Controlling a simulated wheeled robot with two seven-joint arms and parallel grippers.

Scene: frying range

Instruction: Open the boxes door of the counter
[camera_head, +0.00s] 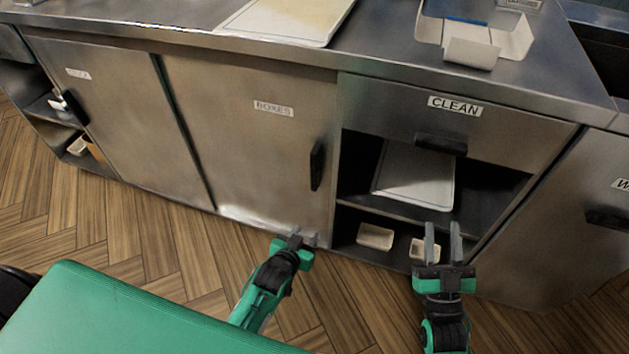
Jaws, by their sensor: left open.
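The boxes door (250,150) is a steel panel in the middle of the counter, marked with a BOXES label (273,108). It looks shut. Its black upright handle (317,166) sits near the door's right edge. My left gripper (304,236) is low in front of the door's bottom right corner, below the handle and apart from it. It is open and empty. My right gripper (442,228) is in front of the open shelves to the right of the door. Its two fingers stand apart with nothing between them.
Right of the door are a CLEAN drawer (460,125) and open shelves holding a tray (415,178) and small containers (375,236). Another door (110,110) is at left. A tray (285,18) and a white box (474,42) lie on the countertop. Wooden floor (60,215) is clear at left.

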